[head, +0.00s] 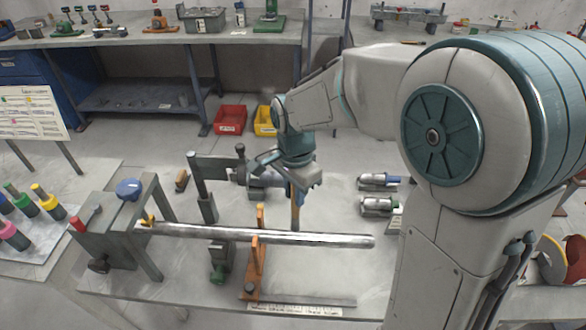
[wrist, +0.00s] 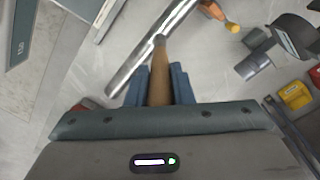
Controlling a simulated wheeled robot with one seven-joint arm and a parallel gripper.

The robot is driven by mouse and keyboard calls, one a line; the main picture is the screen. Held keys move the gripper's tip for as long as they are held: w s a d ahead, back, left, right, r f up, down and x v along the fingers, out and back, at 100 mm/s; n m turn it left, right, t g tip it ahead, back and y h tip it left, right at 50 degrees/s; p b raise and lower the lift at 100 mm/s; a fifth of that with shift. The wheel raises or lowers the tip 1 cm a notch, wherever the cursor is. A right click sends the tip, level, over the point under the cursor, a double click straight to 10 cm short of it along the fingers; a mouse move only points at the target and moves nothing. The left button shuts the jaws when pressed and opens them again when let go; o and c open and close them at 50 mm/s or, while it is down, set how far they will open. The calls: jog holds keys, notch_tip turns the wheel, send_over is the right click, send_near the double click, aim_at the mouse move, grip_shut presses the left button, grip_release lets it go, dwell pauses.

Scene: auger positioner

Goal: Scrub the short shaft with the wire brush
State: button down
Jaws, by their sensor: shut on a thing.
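A shiny metal shaft (head: 310,238) lies level across the work table, its left end at a grey frame and its middle by an orange upright stand (head: 256,262). It also crosses the upper middle of the wrist view (wrist: 128,73). My gripper (head: 298,188) is above and behind the shaft, shut on the wooden handle of the wire brush (head: 295,213). In the wrist view the handle (wrist: 160,85) stands between the blue fingers (wrist: 160,72). The brush's far end overlaps the shaft there; I cannot tell whether it touches. Its bristles are not clear.
A grey frame (head: 150,248) stands at the left, and a dark upright clamp (head: 202,190) stands behind the shaft. Two metal cylinders (head: 378,205) lie to the right. Red (head: 230,120) and yellow (head: 265,121) bins sit on the floor beyond. The table's front right is mostly clear.

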jog(key=shift+s+d+r+p, duration=0.1)
jog(key=shift+r+p, duration=1.8)
jog(key=shift+r, duration=1.2)
